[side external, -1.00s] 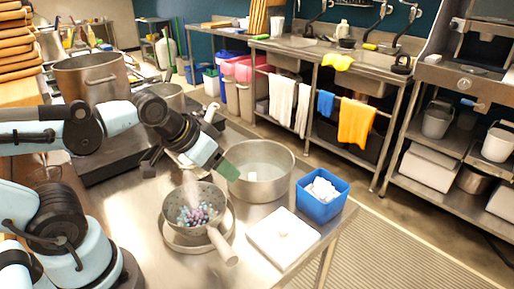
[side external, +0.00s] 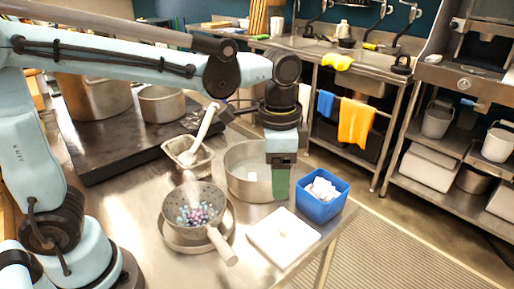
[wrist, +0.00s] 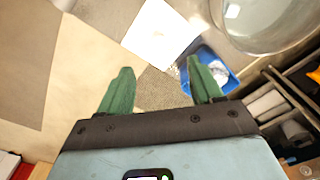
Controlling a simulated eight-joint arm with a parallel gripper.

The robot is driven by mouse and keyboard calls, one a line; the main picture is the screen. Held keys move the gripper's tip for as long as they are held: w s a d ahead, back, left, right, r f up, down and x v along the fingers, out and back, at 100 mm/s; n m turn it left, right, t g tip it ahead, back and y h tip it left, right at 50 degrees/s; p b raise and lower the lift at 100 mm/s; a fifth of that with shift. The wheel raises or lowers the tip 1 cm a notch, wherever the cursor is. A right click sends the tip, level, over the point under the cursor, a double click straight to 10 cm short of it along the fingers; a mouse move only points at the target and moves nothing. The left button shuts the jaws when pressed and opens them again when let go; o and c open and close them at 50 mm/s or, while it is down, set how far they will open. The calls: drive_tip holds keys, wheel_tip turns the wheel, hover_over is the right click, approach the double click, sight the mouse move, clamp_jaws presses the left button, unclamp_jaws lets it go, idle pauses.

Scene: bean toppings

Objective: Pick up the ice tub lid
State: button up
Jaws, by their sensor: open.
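The blue ice tub (side external: 331,208), holding white ice, stands uncovered just right of and behind the lid. It shows partly behind a finger in the wrist view (wrist: 222,72). My gripper (side external: 281,190) points down above the counter, near the metal pot and behind the lid in the side view. Its green fingers (wrist: 160,82) are apart with nothing between them.
A large metal pot (side external: 245,182) stands behind the lid. A strainer (side external: 180,228) with coloured beads and a long handle sits left of it. A small pan with a scoop (side external: 190,168) is further back. The counter's right edge is close to the tub.

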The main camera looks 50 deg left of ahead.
hover_over(284, 223)
drive_tip(key=f, duration=0.4)
drive_tip(key=s+f, duration=0.1)
drive_tip(key=f, duration=0.2)
drive_tip(key=shift+a, duration=0.15)
drive_tip(key=shift+w+d+f, duration=0.1)
drive_tip(key=shift+w+f, duration=0.05)
drive_tip(key=shift+f, duration=0.75)
drive_tip(key=shift+w+d+f, duration=0.1)
drive_tip(key=shift+w+f, duration=0.05)
drive_tip(key=shift+f, duration=0.7)
drive_tip(key=shift+w+f, duration=0.15)
drive_tip(key=shift+f, duration=0.75)
drive_tip(key=c, duration=1.1)
drive_tip(key=shift+r, duration=0.2)
